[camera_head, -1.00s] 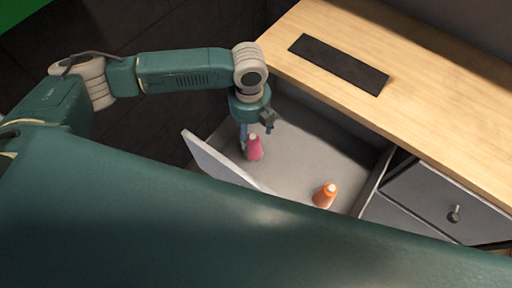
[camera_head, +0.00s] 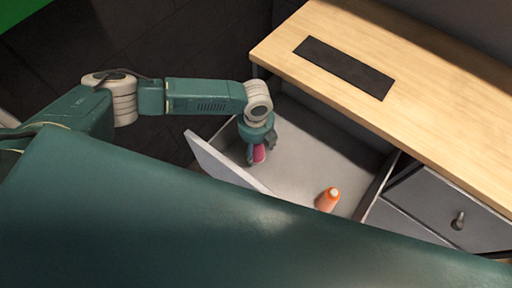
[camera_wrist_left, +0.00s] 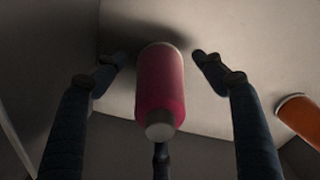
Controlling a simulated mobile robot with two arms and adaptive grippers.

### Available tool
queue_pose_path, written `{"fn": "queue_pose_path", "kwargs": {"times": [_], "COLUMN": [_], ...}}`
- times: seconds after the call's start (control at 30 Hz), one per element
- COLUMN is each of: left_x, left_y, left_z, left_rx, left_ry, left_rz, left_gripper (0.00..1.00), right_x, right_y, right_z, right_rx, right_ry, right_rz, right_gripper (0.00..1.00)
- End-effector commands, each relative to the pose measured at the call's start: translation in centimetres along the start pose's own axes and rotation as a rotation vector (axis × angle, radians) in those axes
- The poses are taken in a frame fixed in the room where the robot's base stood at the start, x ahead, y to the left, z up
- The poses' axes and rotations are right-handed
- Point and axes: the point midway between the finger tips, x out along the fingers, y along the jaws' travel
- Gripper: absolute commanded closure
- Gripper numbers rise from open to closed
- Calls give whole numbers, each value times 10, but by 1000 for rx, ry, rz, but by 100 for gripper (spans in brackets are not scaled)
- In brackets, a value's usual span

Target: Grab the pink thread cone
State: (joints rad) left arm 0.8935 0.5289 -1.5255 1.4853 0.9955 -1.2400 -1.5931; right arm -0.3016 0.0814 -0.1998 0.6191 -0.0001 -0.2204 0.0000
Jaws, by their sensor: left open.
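The pink thread cone (camera_head: 259,154) stands in the open drawer (camera_head: 300,165), near its left end. In the head view my left gripper (camera_head: 260,153) is over the cone and hides most of it. In the left wrist view the pink cone (camera_wrist_left: 161,88) lies between the spread fingers of my left gripper (camera_wrist_left: 160,65), with a gap on both sides. The left gripper is open and holds nothing. My right gripper is not in view.
The drawer's light front panel (camera_head: 222,163) stands close to my gripper. The wooden desktop (camera_head: 440,110) with a dark strip (camera_head: 345,67) is beyond.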

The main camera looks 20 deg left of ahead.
Motion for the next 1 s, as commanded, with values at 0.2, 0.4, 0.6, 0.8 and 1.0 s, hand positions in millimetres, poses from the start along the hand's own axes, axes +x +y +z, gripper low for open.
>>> {"fn": "queue_pose_path", "kwargs": {"times": [0.2,0.4,0.6,0.8,1.0], "left_x": [3,3,2,1,-13], "left_y": [0,0,0,-1,-1], "left_z": [0,0,0,1,1], "left_rx": [1,1,1,0,0], "left_ry": [-1,-1,-1,-1,-2], "left_rz": [-1,-1,-1,-2,-3], "left_gripper": [30,60,86,86,86], "right_x": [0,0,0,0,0], "right_y": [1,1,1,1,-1], "right_z": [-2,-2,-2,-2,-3], "right_rx": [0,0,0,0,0], "right_ry": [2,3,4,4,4], "right_rz": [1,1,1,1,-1], "right_gripper": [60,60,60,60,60]}}
